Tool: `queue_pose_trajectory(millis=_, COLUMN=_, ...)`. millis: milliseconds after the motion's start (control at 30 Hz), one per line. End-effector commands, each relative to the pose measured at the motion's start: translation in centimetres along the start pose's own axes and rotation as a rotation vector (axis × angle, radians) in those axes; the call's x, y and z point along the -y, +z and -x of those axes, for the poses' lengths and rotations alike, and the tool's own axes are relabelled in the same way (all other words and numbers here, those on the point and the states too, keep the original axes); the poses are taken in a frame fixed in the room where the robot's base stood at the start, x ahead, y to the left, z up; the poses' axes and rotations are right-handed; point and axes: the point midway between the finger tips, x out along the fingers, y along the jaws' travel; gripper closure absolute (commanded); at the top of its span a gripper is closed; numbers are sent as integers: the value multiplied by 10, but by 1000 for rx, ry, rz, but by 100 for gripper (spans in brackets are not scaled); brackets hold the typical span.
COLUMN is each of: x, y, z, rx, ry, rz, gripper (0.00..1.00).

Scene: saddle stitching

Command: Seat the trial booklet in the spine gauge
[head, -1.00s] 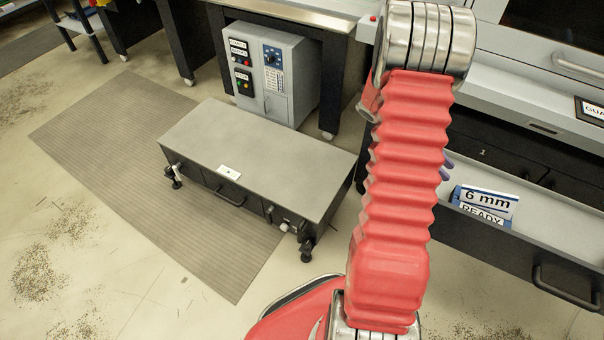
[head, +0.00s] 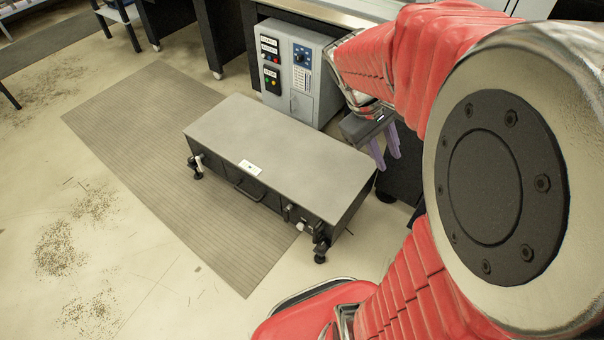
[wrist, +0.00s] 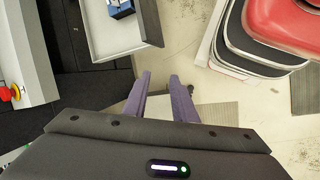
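My gripper (head: 385,150) hangs beside the right end of the low grey bench in the head view, with its purple fingers pointing down. In the wrist view my gripper (wrist: 161,74) has its two fingers apart, with nothing between them. A small blue block-like thing (wrist: 121,9) lies in the open drawer at the top of the wrist view, partly cut off; I cannot tell what it is. I cannot make out the trial booklet or the spine gauge in either current view.
The drawer (wrist: 120,45) is pale grey inside. A grey machine edge with a red knob (wrist: 14,93) stands at the wrist view's left. The low bench (head: 280,145) stands on a ribbed mat (head: 150,120). A grey control cabinet (head: 292,70) is behind it.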

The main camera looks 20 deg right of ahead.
Motion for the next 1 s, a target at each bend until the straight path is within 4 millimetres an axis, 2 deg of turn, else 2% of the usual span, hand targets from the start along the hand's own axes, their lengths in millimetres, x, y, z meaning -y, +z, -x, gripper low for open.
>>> queue_pose_trajectory(millis=33, x=10, y=0, z=11, rx=-43, ry=-6, rz=-15, gripper=75)
queue_pose_trajectory(millis=200, x=44, y=-2, z=40, rx=-174, ry=-47, rz=-66, gripper=75)
queue_pose_trajectory(millis=700, x=143, y=12, z=115, rx=-540, ry=-245, rz=-191, gripper=75)
queue_pose_trajectory(millis=833, x=164, y=19, z=129, rx=-614, ry=-305, rz=-214, gripper=75)
queue_pose_trajectory(millis=1000, x=177, y=23, z=137, rx=-660, ry=-347, rz=-230, gripper=75)
